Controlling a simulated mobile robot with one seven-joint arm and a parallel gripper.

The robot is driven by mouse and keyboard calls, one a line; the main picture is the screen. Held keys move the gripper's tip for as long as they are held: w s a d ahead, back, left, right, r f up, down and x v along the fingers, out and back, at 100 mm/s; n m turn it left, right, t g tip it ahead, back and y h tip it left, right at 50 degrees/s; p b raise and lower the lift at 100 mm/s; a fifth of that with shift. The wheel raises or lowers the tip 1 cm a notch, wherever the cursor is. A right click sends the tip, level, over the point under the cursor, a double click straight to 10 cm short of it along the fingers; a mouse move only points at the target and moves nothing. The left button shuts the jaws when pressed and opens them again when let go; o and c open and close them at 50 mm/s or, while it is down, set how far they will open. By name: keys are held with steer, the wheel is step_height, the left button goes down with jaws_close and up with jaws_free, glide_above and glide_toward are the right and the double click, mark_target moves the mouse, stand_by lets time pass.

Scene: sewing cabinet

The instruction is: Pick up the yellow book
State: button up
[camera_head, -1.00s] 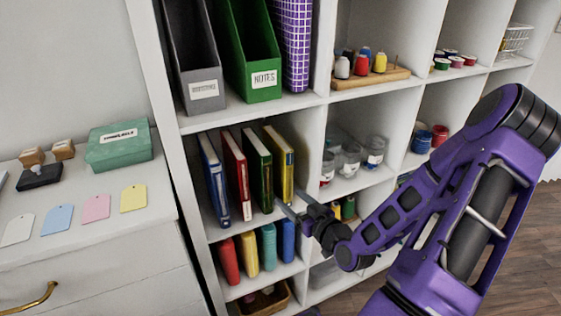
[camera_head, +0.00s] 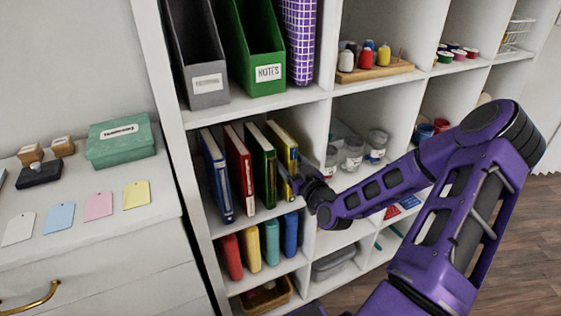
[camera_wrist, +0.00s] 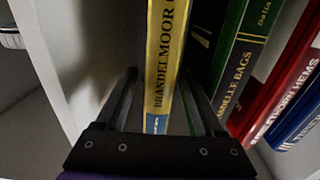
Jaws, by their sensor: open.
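The yellow book (camera_head: 283,146) stands upright at the right end of a row of books in the middle left compartment. In the wrist view its yellow spine (camera_wrist: 164,60) with dark lettering lies between the two fingers. My gripper (camera_head: 290,182) is open at the lower part of the spine, with one finger on each side. In the wrist view my gripper (camera_wrist: 162,95) has its right finger in the narrow space between the yellow book and the green book (camera_wrist: 240,65). I cannot tell whether either finger touches the cover.
A green book (camera_head: 260,165), a red book (camera_head: 240,165) and a blue book (camera_head: 216,175) stand to the left. The compartment's side wall (camera_wrist: 60,50) is close by the other finger. Small coloured books (camera_head: 270,240) fill the shelf below. Glass jars (camera_head: 352,153) stand in the compartment to the right.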

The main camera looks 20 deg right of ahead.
mark_target(281, 148)
steer(key=w, duration=0.5)
steer(key=shift+w+a+r, duration=0.1)
steer(key=shift+w+r, duration=0.05)
steer(key=shift+r, duration=0.15)
jaws_close()
stand_by(1.0)
steer(key=shift+r, duration=0.1)
